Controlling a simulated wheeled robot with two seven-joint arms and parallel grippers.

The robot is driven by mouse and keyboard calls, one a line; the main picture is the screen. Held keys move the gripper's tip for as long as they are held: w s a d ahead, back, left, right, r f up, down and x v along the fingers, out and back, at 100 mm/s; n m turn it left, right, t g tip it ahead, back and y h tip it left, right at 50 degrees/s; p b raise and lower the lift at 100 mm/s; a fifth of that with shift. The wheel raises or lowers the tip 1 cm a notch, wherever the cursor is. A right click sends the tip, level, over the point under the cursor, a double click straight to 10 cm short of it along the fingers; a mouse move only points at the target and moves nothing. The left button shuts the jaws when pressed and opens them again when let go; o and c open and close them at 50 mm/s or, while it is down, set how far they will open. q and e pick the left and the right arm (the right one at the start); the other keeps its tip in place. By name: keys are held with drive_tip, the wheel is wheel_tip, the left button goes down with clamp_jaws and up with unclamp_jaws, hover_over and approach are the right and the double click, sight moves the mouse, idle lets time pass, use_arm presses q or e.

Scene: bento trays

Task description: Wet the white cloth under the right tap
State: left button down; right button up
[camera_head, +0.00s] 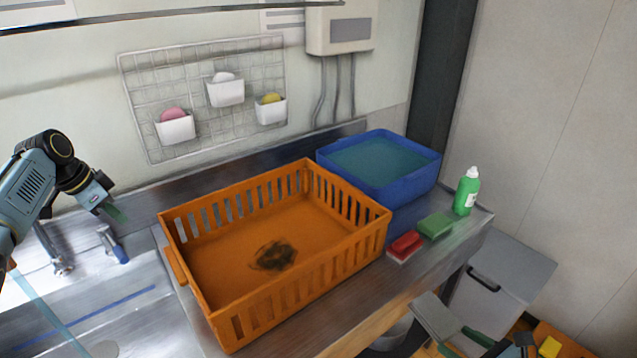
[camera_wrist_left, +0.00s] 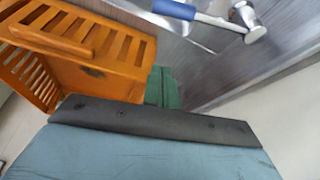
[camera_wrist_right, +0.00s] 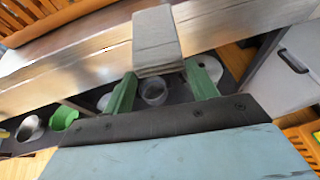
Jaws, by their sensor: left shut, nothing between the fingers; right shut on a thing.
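A folded pale grey-white cloth (camera_head: 437,313) is at the lower right of the head view, in front of the counter. In the right wrist view the cloth (camera_wrist_right: 156,38) shows as a flat block with layered edges. My right gripper (camera_wrist_right: 160,76) is shut on it, one green finger at each side. My left gripper (camera_head: 117,214) is shut and empty above the sink's back edge; its green fingers (camera_wrist_left: 162,88) touch each other. Below it, a chrome tap (camera_head: 112,243) with a blue part stands right of another chrome fitting (camera_head: 60,264). I cannot see water running.
An orange slotted crate (camera_head: 222,325) with a dark patch inside stands between the sink (camera_head: 105,305) and the right side. A blue water-filled basin (camera_head: 405,192), red sponge (camera_head: 406,243), green sponge (camera_head: 436,225) and green bottle (camera_head: 467,192) stand to its right.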

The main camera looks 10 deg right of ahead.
sight(113, 243)
use_arm(q)
wheel_tip(113, 243, down, 8)
drive_tip(key=b, duration=0.2)
drive_tip(key=shift+s+a, duration=0.4)
drive_tip(key=shift+a, duration=0.05)
idle(0.5)
drive_tip(key=shift+f, duration=0.1)
